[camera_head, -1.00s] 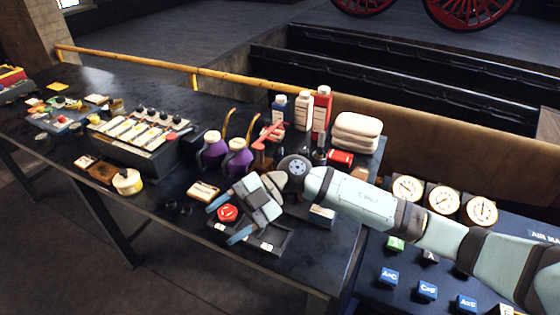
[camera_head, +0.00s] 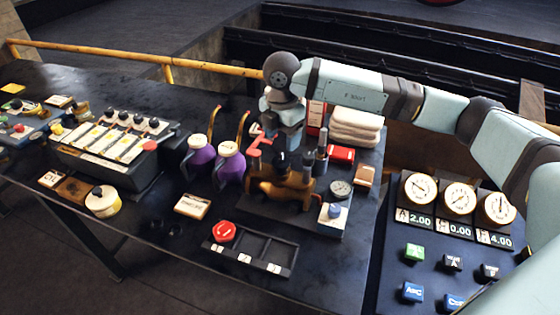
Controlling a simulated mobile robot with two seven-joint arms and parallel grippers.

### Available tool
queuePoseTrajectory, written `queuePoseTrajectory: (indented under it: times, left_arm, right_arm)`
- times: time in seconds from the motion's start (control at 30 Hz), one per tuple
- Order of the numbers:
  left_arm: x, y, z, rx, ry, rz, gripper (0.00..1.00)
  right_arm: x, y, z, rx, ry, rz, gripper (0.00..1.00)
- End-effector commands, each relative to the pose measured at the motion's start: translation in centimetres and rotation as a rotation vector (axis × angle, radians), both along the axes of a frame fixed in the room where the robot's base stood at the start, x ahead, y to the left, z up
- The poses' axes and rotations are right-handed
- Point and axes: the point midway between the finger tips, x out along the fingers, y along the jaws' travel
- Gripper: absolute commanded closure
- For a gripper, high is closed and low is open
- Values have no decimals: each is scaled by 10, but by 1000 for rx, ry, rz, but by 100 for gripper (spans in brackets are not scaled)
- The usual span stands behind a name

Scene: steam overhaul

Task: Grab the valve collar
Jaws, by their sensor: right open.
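My right gripper (camera_head: 285,142) hangs downward from my right arm, above and behind the brass valve assembly (camera_head: 285,190). It is open; its fingertips are partly lost among the valve's dark upright parts, and I see nothing held in it. The brass valve stands on a dark base, with dark fittings on top. I cannot tell for certain which piece is the valve collar. A red knob-like part (camera_head: 224,231) lies in the left end of a dark compartment tray (camera_head: 268,250), in front of the valve and apart from the gripper. My left gripper is not in view.
Two purple jugs (camera_head: 229,163) stand left of the valve, near a red tool (camera_head: 259,138). A gauge panel (camera_head: 437,240) is at right. The bench front left of the tray is fairly clear.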

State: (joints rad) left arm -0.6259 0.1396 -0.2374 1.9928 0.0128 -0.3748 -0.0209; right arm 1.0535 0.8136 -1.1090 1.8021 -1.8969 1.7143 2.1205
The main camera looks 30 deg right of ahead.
Motion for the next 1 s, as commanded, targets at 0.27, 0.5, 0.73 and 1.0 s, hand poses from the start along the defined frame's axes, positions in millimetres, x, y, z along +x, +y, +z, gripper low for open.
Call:
queuePoseTrajectory:
  times: [0.27,0.5,0.73,1.0]
  left_arm:
    - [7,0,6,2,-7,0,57]
    - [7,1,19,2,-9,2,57]
    - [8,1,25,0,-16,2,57]
    - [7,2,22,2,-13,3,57]
  right_arm:
    - [0,1,-31,2,1,1,37]
    - [-1,4,-59,2,4,3,37]
    - [-1,4,-84,2,2,2,37]
    - [-1,4,-84,2,1,2,49]
